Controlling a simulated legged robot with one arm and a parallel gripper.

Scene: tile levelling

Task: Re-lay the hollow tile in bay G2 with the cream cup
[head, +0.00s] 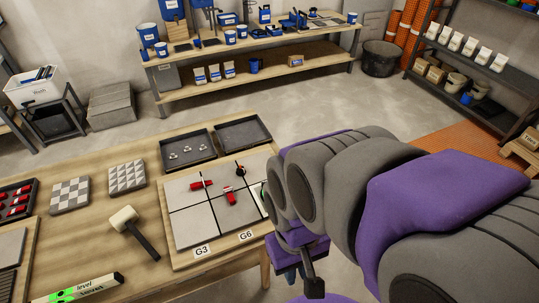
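The tile board (184,264) lies on the near wooden table, with grey tiles (184,229) split by dark joints. No G2 label is readable, and my arm covers the board's right side. Red pieces (230,198) and a small black round piece (240,170) sit along the joints. I cannot pick out a cream cup. My gripper (312,284) hangs beside the board's front right corner, partly hidden by my arm. Its opening and anything in it cannot be made out.
A mallet (126,221), two patterned tiles (127,176), a green level (77,289) and a tray of red pieces (15,199) lie left of the board. Two dark trays (244,133) stand behind it. A blue-stocked bench (255,51) and a shelf (470,70) are farther back.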

